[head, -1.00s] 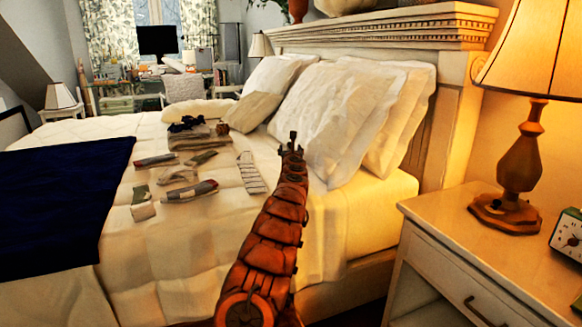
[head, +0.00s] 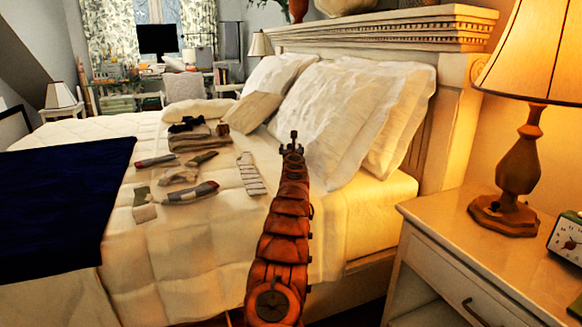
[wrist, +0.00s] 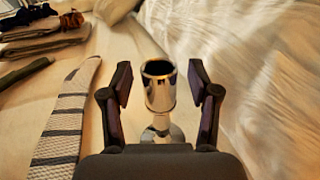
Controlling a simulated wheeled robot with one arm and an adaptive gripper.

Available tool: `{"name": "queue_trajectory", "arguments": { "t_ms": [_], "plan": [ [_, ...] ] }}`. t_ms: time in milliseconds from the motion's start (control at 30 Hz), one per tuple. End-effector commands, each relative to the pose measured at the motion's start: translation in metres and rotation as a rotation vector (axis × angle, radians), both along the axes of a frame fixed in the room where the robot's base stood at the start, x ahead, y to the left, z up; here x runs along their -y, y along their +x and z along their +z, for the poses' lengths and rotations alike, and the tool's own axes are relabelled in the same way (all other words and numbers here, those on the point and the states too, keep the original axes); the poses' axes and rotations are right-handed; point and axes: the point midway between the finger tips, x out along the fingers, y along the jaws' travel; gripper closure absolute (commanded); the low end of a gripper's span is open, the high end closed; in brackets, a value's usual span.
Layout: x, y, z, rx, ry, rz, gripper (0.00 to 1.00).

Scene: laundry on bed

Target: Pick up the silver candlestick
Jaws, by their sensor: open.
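The silver candlestick (wrist: 160,92) stands upright on the bed in the wrist view, its shiny cup and opening facing the camera. My gripper (wrist: 161,85) is open, with one dark finger to the left of the candlestick's cup and one to the right. I see a gap between the cup and each finger. The candlestick's lower part is partly hidden behind my gripper's body. In the head view, my gripper (head: 291,140) is over the bed near the pillows, and I cannot make out the candlestick there.
A striped sock (wrist: 66,125) lies to the left of my gripper. Folded clothes (head: 190,138) and several rolled socks lie further left on the bed. White pillows (head: 335,115) lean at the headboard. A nightstand (head: 440,215) with a lamp (head: 518,165) and clock stands at the right.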

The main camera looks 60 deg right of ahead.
Motion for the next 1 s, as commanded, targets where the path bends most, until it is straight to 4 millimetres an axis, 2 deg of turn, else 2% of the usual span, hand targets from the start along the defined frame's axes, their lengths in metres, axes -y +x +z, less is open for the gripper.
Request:
{"name": "queue_trajectory", "arguments": {
  "t_ms": [333,900,1000],
  "plan": [
    [0.0007,0.0013,-0.0004,0.001,0.001,0.001,0.39],
    [0.0006,0.0011,-0.0003,0.001,0.001,0.0,0.99],
    [0.0006,0.0011,-0.0003,0.001,0.001,0.0,1.0]
  ]
}}
